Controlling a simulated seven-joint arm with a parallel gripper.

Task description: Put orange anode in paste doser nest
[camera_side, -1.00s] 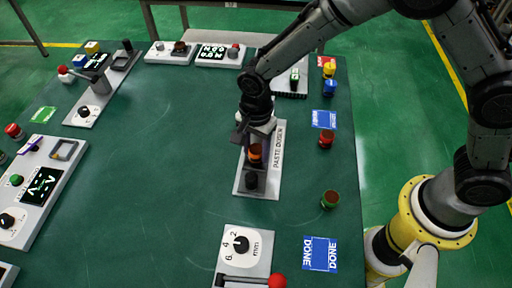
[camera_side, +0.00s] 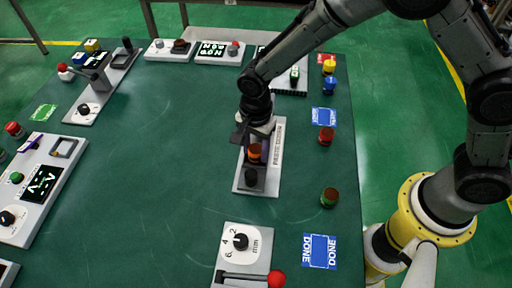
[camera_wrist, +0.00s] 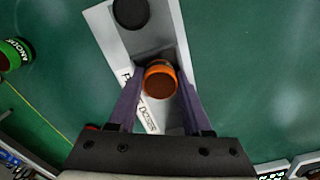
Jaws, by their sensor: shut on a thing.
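The orange anode (camera_side: 254,153) is a small cylinder with an orange band and a dark brown top. In the wrist view the anode (camera_wrist: 160,80) stands between the two fingers of my gripper (camera_wrist: 158,92), which is shut on it. In the side view my gripper (camera_side: 252,140) is over the paste doser (camera_side: 272,172), a light plate with a grey strip and a black knob. The anode is at the grey strip, beyond the black knob (camera_side: 251,177). The nest is hidden beneath it, and I cannot tell whether the anode touches the bottom.
A red cylinder (camera_side: 326,136) and a green anode (camera_side: 329,197) stand to the right of the doser. A dial panel (camera_side: 240,241) with a red-ended lever is in front. Blue cards lie on the right. The table's middle left is clear.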

